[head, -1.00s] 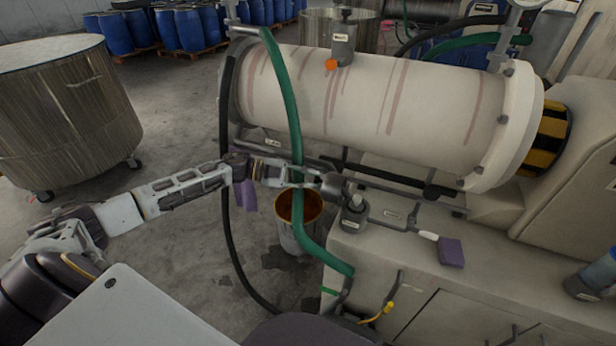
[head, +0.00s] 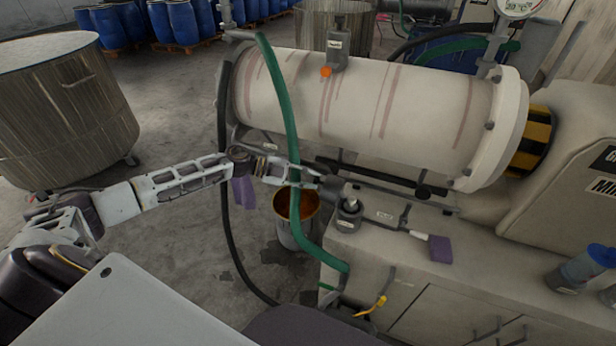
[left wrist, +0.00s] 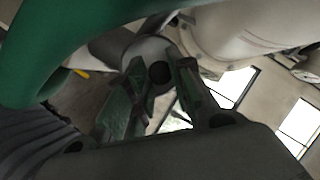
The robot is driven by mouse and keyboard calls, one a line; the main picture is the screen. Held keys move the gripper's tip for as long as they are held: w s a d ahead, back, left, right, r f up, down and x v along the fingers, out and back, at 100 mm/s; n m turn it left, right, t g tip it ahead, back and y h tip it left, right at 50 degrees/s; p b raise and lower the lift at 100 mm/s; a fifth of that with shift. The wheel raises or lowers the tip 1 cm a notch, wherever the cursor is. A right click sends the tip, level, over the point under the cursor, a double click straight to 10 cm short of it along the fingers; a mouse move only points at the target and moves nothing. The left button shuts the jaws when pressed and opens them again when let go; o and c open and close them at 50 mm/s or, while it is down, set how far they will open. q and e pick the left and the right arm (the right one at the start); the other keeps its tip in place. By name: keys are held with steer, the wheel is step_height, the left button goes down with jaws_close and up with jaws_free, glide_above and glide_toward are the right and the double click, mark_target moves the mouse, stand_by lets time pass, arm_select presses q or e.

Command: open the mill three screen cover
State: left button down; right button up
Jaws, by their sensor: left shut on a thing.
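The mill is a large cream horizontal cylinder (head: 360,105) with reddish streaks, and a labelled grey fitting (head: 338,48) with an orange knob stands on its top. Below its front side, a small labelled grey fitting (head: 348,215) stands on the cream base. My left gripper (head: 333,188) reaches in behind the green hose and is shut at this lower fitting. In the left wrist view, the fingers (left wrist: 160,98) are around a grey round part (left wrist: 158,74) with a dark hole in its end. I cannot tell which part is the screen cover. My right gripper is out of view.
The green hose (head: 285,110) hangs across my left wrist. A bucket with orange-brown contents (head: 292,235) stands below. A purple-ended tool (head: 440,249) lies on the base. A large metal drum (head: 60,120) stands at left; blue barrels (head: 180,20) stand behind.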

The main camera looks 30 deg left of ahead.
arm_select(q)
steer(key=c, duration=1.2)
jaws_free()
steer(key=v, duration=1.2)
